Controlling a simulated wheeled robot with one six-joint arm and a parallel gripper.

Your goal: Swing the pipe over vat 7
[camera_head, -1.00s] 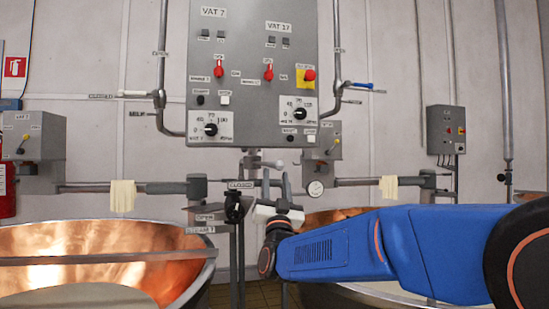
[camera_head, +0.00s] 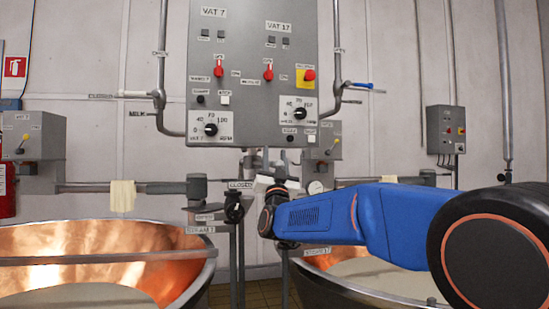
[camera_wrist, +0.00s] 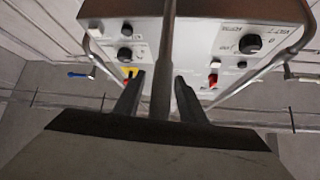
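Vat 7 is the copper vat (camera_head: 190,262) at the lower left in the head view, with pale liquid inside. A grey pipe (camera_wrist: 166,45) runs down the middle of the wrist view, between the two fingers of my gripper (camera_wrist: 161,78). The fingers stand apart, and a gap shows on the left side of the pipe; I cannot tell whether the right finger touches it. In the head view my gripper (camera_head: 272,170) is below the control panel, right of vat 7, and its fingers are hard to make out. The pipe is mostly hidden there.
The control panel (camera_head: 245,100) with knobs and red switches hangs above my gripper. A second copper vat (camera_head: 310,276) is at the right, partly behind my arm. A horizontal bar with a cloth (camera_head: 122,196) runs above vat 7. Valve fittings (camera_head: 234,208) stand between the vats.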

